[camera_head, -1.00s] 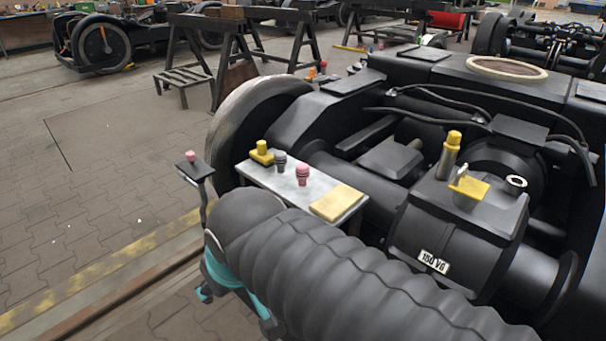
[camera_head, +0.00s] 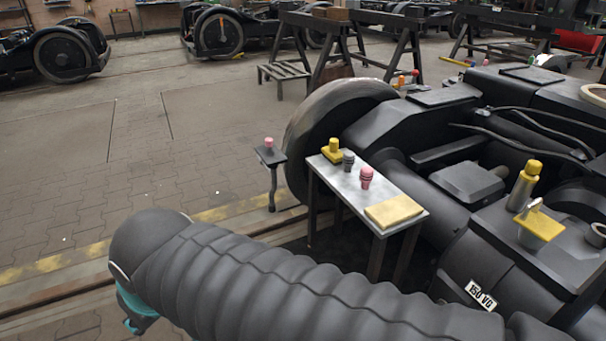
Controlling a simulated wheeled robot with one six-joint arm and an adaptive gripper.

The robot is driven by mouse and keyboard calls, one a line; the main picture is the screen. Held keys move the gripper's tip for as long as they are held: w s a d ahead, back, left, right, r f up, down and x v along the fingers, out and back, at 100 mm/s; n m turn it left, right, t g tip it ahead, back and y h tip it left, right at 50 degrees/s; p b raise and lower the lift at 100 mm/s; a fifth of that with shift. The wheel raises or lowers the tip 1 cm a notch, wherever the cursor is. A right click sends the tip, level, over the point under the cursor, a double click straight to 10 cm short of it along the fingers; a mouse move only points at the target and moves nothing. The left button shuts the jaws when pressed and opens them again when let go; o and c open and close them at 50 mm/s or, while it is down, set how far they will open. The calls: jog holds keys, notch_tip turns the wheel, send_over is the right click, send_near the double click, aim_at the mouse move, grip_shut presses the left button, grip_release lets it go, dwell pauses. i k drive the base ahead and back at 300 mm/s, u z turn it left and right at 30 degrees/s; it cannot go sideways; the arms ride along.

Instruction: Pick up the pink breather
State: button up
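A pink ribbed breather with a dark lower part (camera_head: 367,178) stands upright on a small metal table (camera_head: 385,193). A dark grey, similarly shaped piece (camera_head: 348,160) stands just left of it. Another small pink-topped piece (camera_head: 269,143) sits on a separate dark stand left of the table. I cannot tell whether it is also a breather. My arm, in a black ribbed sleeve, crosses the lower foreground and ends at the lower left with a teal part. My gripper's fingers do not show; no contact with either pink piece is visible.
On the table are a yellow fitting (camera_head: 333,150) and a tan pad (camera_head: 395,211). The black bogie (camera_head: 470,185) and its large wheel (camera_head: 325,115) stand close behind and right. A yellow-capped cylinder (camera_head: 524,185) is on the bogie. The paved floor at left is open.

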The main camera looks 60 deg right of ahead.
aim_at(366, 172)
jog(key=u, duration=0.85)
jog(key=k, duration=0.8)
jog(key=z, duration=0.8)
